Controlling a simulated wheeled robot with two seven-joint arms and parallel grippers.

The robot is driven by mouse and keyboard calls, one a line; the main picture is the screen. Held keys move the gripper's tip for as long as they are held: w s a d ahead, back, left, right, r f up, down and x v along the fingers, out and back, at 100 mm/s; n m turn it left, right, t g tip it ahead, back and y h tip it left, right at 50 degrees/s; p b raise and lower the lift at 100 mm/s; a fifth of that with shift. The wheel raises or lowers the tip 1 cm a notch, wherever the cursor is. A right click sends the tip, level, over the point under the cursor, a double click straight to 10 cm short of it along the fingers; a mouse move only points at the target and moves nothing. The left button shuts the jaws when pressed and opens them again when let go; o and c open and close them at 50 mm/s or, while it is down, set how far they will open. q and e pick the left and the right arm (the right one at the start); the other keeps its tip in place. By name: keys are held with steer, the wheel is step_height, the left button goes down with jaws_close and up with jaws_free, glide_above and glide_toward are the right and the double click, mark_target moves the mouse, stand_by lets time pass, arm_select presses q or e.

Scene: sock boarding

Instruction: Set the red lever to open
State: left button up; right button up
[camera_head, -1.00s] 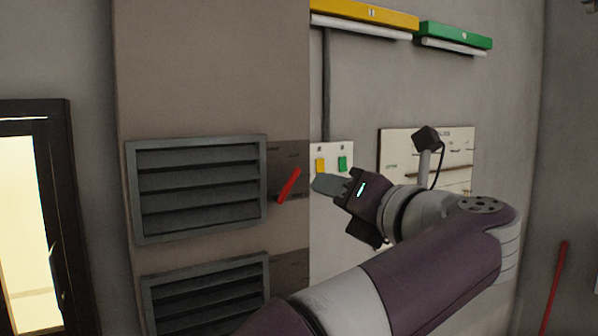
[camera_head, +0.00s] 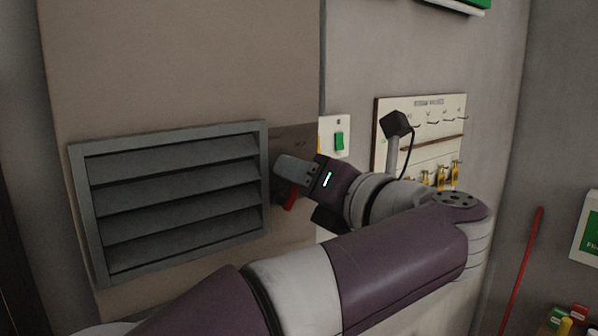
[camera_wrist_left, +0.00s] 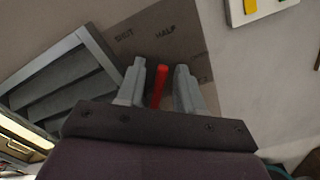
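The red lever (camera_head: 290,200) sits on a brown plate (camera_head: 290,135) right of the upper grey louvre (camera_head: 170,200). In the head view my left gripper (camera_head: 279,168) is in front of the lever and hides much of it. In the left wrist view the lever (camera_wrist_left: 160,86) stands between the two fingers of my left gripper (camera_wrist_left: 160,72), with small gaps showing on either side. The fingers are open. The plate (camera_wrist_left: 150,25) carries the words SHUT and HALF; a further marking by the right finger is unreadable. My right gripper is not in view.
A white switch plate (camera_head: 335,122) with a green switch (camera_head: 339,141) is just right of the brown plate. A hook board (camera_head: 420,108) hangs further right behind my left arm. A red pole (camera_head: 522,265) leans at the far right.

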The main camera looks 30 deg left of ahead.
arm_select(q)
steer(key=shift+a, duration=0.1)
jaws_close()
steer(key=shift+f, duration=0.1)
steer(key=shift+w+d+f+m+b, duration=0.1)
steer(key=shift+w+f+m+b, duration=0.2)
steer(key=shift+m+b, duration=0.75)
steer(key=shift+w+d+f+m+b, duration=0.3)
steer(key=shift+m+b, duration=0.4)
steer(key=shift+m, duration=0.6)
steer(key=shift+w+a+f+m+b, duration=0.15)
steer(key=shift+f+m+b, duration=0.25)
steer(key=shift+m+b, duration=0.65)
steer(key=shift+d+m, duration=0.1)
steer(key=shift+m, duration=0.2)
jaws_free()
steer(key=shift+d, duration=0.2)
